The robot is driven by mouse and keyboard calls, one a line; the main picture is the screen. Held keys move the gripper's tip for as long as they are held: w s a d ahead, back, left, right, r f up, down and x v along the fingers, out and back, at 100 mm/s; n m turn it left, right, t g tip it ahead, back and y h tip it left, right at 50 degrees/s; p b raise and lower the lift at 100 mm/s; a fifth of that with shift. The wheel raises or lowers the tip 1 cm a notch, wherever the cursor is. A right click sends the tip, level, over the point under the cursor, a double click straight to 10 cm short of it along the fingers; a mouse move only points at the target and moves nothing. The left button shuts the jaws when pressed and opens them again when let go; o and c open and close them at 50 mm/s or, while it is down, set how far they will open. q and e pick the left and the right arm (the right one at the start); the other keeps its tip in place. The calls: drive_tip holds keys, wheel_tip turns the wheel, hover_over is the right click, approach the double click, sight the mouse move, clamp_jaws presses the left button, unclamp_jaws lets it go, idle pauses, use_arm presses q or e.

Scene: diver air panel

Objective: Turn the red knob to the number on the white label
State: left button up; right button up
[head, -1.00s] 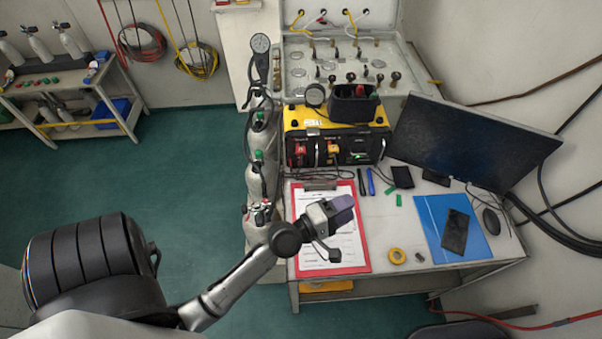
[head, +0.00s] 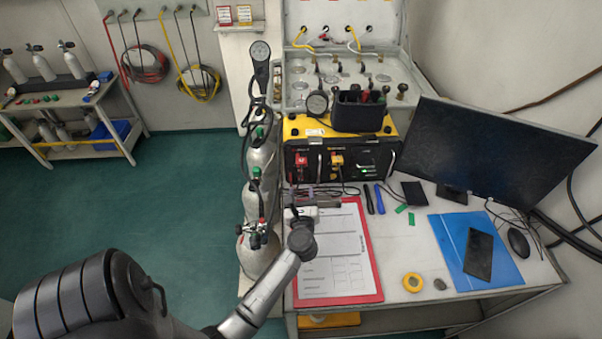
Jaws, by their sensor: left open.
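The red knob (head: 301,160) is on the left part of the black front of the yellow-topped air panel (head: 293,127). Its pointer and the numbers around it are too small to read. A small white label (head: 315,132) lies on the yellow top above the knob; its print is not legible. My left gripper (head: 301,192) is open and points at the panel front. It is below and in front of the red knob, apart from it, above the top of the clipboard. My right gripper is not in view.
A yellow knob (head: 337,160) sits right of the red one, with upright handles on the panel front. A red clipboard (head: 374,275) lies under my left arm. Gas cylinders (head: 262,160) stand left of the panel. A monitor (head: 490,150) is at the right.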

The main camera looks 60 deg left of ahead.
sight(301, 169)
use_arm(q)
drive_tip(key=x, duration=0.9)
drive_tip(key=shift+c, duration=0.5)
drive_tip(key=c, duration=0.8)
